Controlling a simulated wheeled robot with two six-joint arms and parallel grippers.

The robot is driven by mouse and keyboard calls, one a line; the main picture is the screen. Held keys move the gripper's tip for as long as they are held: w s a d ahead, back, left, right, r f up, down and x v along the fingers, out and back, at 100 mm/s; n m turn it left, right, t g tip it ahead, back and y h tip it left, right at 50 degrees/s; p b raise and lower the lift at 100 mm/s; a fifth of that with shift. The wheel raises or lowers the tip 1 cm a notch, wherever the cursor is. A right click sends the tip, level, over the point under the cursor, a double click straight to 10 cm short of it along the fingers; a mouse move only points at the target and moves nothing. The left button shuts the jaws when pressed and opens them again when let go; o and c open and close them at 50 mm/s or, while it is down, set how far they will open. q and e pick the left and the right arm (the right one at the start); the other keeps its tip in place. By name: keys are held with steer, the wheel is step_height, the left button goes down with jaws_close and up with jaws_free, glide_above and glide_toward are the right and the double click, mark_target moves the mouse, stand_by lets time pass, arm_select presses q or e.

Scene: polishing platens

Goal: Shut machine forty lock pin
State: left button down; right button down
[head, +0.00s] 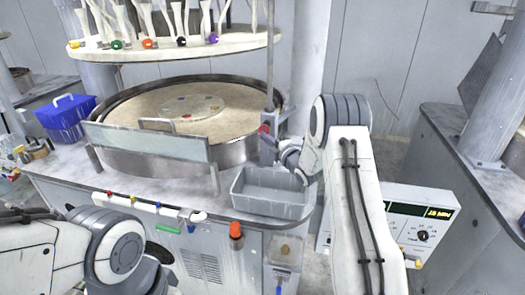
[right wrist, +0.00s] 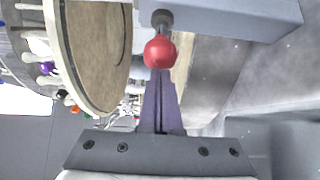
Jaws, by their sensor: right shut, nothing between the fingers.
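The lock pin shows as a red ball knob (right wrist: 160,52) on a short dark stem that enters a grey block (right wrist: 235,14) in the right wrist view. The same red knob (head: 265,129) is small in the head view, at the right side of the round platen. My right gripper (right wrist: 160,78) is shut and empty, its fingertips right at the knob. Whether they touch it I cannot tell. In the head view my right gripper (head: 275,145) is beside the knob, partly hidden by my wrist. Of my left arm only links show at the lower left.
The platen (head: 160,105) sits in a metal ring with a clear guard (head: 150,146) in front. A grey bin (head: 270,197) stands below the knob. A blue bin (head: 66,118) is at the left. A control box (head: 420,225) is at the right. Hoses hang above the platen.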

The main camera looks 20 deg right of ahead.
steer(key=shift+w+d+r, duration=0.1)
steer(key=shift+d+r, duration=0.1)
steer(key=shift+r, duration=0.1)
steer(key=s+b, duration=0.7)
steer(key=s, duration=0.6)
steer(key=s+a+f+m+g+h, duration=0.15)
steer(key=s+a+m+g, duration=0.25)
steer(key=a, duration=0.5)
steer(key=s+a+f+m+g, duration=0.3)
steer(key=s+a+g, duration=0.1)
steer(key=a, duration=0.5)
steer(key=s+a+m+g, duration=0.2)
steer(key=s+g, duration=0.1)
steer(key=s, duration=0.7)
steer(key=s+a+f+m+g, duration=0.1)
steer(key=s+a+m+g, duration=0.1)
steer(key=s, duration=0.7)
steer(key=s+a+m+g, duration=0.2)
steer(key=s+a+g, duration=0.1)
steer(key=s, duration=0.7)
steer(key=shift+s+f+g+h+p, duration=0.35)
steer(key=shift+g+h, duration=0.1)
steer(key=shift+g, duration=0.35)
